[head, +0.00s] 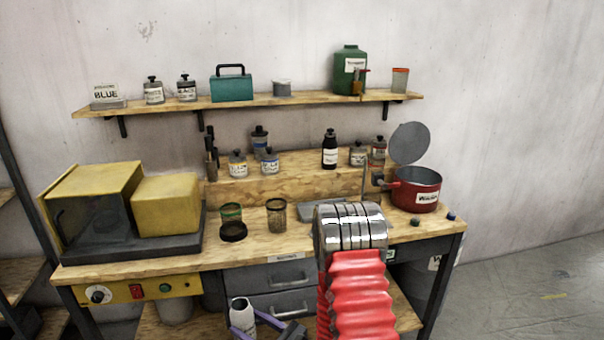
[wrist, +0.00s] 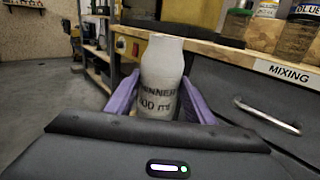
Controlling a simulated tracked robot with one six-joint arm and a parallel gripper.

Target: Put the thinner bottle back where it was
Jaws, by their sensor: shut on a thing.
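The thinner bottle (wrist: 161,75) is white with a narrower neck and dark "THINNER" lettering. My gripper (wrist: 160,98) is shut on it, with a purple finger on each side. The bottle stands nearly upright in the wrist view, its lower end hidden by my gripper body. In the head view the bottle (head: 241,313) is at the bottom, in front of the bench and below its top. My gripper (head: 245,330) shows there only partly, as purple pieces beside the bottle.
The wooden bench (head: 180,259) carries a yellow machine (head: 95,205), open jars (head: 277,216) and a red pot (head: 416,192). Small bottles stand on a raised ledge (head: 290,183) and on the wall shelf (head: 305,99). Grey drawers (head: 283,277) are close behind the bottle.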

